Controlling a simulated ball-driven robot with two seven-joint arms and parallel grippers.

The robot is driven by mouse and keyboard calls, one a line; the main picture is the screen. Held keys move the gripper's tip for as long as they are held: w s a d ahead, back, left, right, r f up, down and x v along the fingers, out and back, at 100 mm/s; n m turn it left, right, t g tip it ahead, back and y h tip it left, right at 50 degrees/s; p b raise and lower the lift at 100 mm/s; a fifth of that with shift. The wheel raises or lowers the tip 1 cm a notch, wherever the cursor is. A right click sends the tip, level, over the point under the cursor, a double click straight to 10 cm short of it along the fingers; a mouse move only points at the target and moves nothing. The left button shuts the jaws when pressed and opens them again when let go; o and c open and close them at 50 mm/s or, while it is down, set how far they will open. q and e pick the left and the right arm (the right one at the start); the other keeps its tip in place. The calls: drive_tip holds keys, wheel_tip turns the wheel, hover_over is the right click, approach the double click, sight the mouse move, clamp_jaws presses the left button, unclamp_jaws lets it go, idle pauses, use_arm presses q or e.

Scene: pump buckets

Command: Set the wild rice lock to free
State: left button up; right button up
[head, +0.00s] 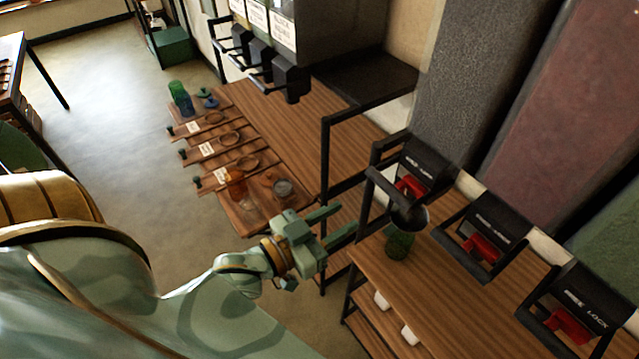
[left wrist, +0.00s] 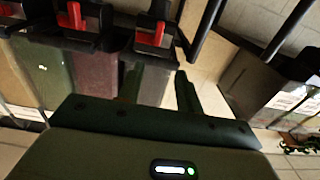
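Three black dispenser spouts with red lock levers hang in a row at the right of the head view. The nearest to my gripper has a red lever (head: 409,186) under a dark grey speckled bin (head: 470,80); the others are the middle lever (head: 482,247) and the right lever (head: 568,326). I cannot read which is wild rice. My left gripper (head: 345,218) is open and empty, left of the first spout and apart from it. In the left wrist view its fingers (left wrist: 158,82) are spread, with a red lever (left wrist: 150,39) beyond them. My right gripper is not in view.
Black frame bars (head: 325,170) stand close to my left gripper. A green cup (head: 399,246) stands on the wooden counter (head: 450,300) below the first spout. A lower table (head: 240,208) holds trays, cups and a small bowl. More dispensers (head: 290,78) stand behind.

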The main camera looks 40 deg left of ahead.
use_arm(q)
drive_tip(key=v, duration=0.4)
drive_tip(key=shift+w, duration=0.1)
idle(0.3)
